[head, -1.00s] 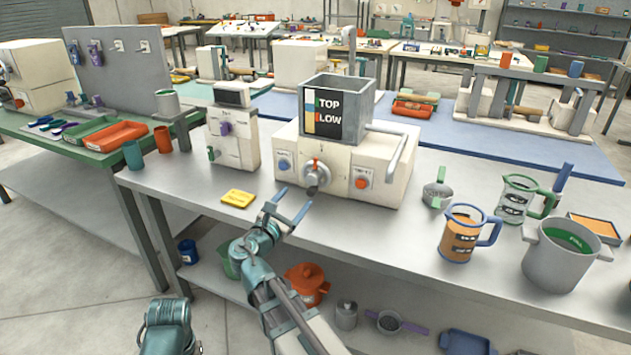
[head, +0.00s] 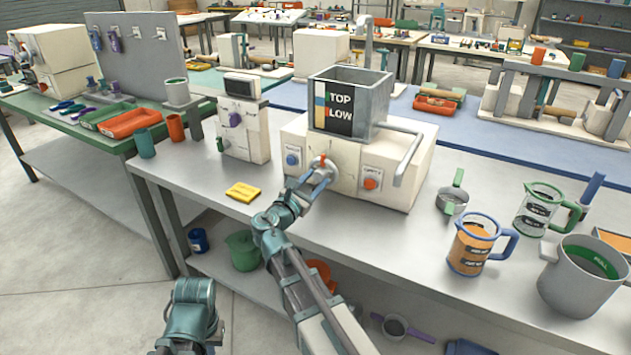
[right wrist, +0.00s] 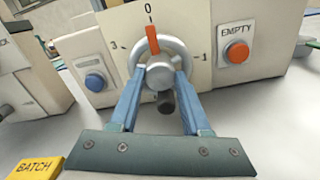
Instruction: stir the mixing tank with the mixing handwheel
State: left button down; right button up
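The mixing tank (head: 382,95) is a grey open-topped box on a cream machine body, with a TOP/LOW plate on its front. The mixing handwheel (head: 331,165) is a grey wheel on the machine's front. It also shows in the right wrist view (right wrist: 158,73), with its orange pointer up at 0 and a dark grip below the hub. My right gripper (head: 318,182) is at the wheel. In the right wrist view its blue fingers (right wrist: 160,78) stand apart on either side of the hub and grip; contact is unclear. My left gripper is out of view.
A blue button (head: 293,159) and an orange EMPTY button (head: 370,184) flank the wheel. A bent grey pipe (head: 408,158) is at the machine's right. A yellow BATCH card (head: 243,192) lies at the left. Jugs (head: 472,245) and a grey pot (head: 580,280) stand at the right.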

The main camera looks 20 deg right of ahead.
grip_shut()
jog(key=shift+m, duration=0.3)
jog(key=m, duration=0.4)
jog(key=shift+m, duration=0.3)
jog(key=m, duration=0.4)
jog(key=shift+s+m, duration=0.1)
jog(key=shift+m, duration=0.2)
jog(key=m, duration=0.5)
jog(key=shift+f, duration=0.1)
jog(key=shift+m, duration=2.4)
